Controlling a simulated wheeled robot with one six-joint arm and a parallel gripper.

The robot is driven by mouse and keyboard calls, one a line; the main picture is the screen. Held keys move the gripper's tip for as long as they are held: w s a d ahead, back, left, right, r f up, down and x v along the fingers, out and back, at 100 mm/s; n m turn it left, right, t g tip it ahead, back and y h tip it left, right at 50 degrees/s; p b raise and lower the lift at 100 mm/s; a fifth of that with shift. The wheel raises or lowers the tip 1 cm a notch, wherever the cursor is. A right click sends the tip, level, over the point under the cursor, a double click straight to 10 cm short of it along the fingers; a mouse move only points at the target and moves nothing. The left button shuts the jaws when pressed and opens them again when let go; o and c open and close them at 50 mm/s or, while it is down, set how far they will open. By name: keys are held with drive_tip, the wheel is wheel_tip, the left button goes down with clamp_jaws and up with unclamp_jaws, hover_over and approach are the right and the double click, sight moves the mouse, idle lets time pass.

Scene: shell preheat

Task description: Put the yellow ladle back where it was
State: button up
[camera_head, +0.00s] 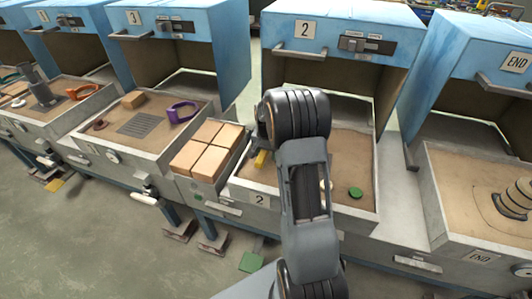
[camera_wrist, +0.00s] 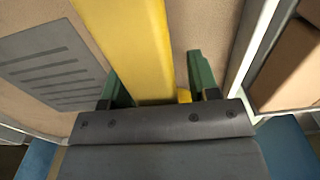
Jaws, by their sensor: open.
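The yellow ladle (camera_wrist: 128,45) shows in the wrist view as a broad yellow bar running from the top edge down between my gripper's green fingers. A small rounded yellow piece also shows beside the right finger. My gripper (camera_wrist: 154,85) is open, with the bar between its fingers, nearer the left one. I cannot tell whether either finger touches it. In the head view, only a small yellow part (camera_head: 261,158) shows in the tray of station 2 (camera_head: 243,184). My arm hides the rest of the ladle and my gripper there.
In the wrist view, a grey slotted plate (camera_wrist: 52,62) lies left of the ladle. A box of tan bricks (camera_head: 207,147) stands left of the station 2 tray. A green disc (camera_head: 355,193) lies at the tray's right. A purple ring-shaped object (camera_head: 182,112) lies in station 3's tray.

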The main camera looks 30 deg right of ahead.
wheel_tip(320, 180, up, 11)
drive_tip(key=shift+r+p, duration=0.15)
drive_tip(key=shift+p, duration=0.6)
drive_tip(key=s+a+r+n+t, duration=0.2)
drive_tip(key=s+a+r+n, duration=0.35)
drive_tip(key=s+a, duration=0.55)
drive_tip(key=s+a+f+n+t, duration=0.1)
drive_tip(key=s+a+n, duration=0.3)
drive_tip(key=s, duration=0.5)
drive_tip(key=shift+s+a+f, duration=0.25)
drive_tip(key=shift+a+f, duration=0.25)
drive_tip(key=shift+a, duration=0.25)
